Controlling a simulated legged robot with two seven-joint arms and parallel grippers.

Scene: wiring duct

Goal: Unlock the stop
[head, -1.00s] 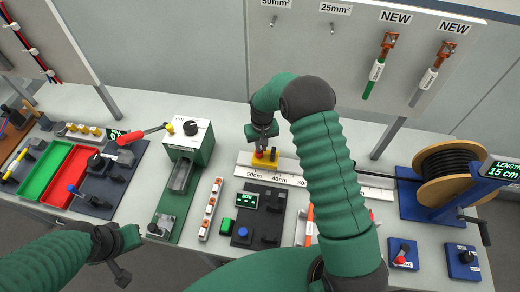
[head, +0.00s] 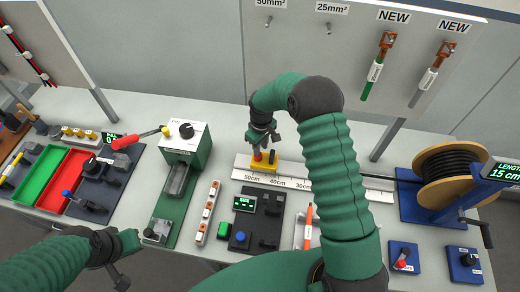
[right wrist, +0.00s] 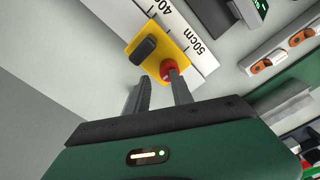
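The stop is a yellow block (head: 258,165) on the white ruler rail (head: 240,173), between the 50cm and 40cm marks. It carries a red knob (right wrist: 168,69) and a black lever (right wrist: 143,50). My right gripper (head: 262,147) is above the stop. In the right wrist view its two fingers (right wrist: 160,88) are apart with nothing held between them. The right-hand fingertip is close to the red knob; I cannot tell whether they touch. My left gripper (head: 128,258) is low at the left, away from the stop, and its fingers are unclear.
A green-based machine (head: 184,150) with a red-handled lever stands left of the rail. A black panel (head: 258,222) lies in front of the stop. A cable spool (head: 452,175) stands at the right. Table behind the stop is clear.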

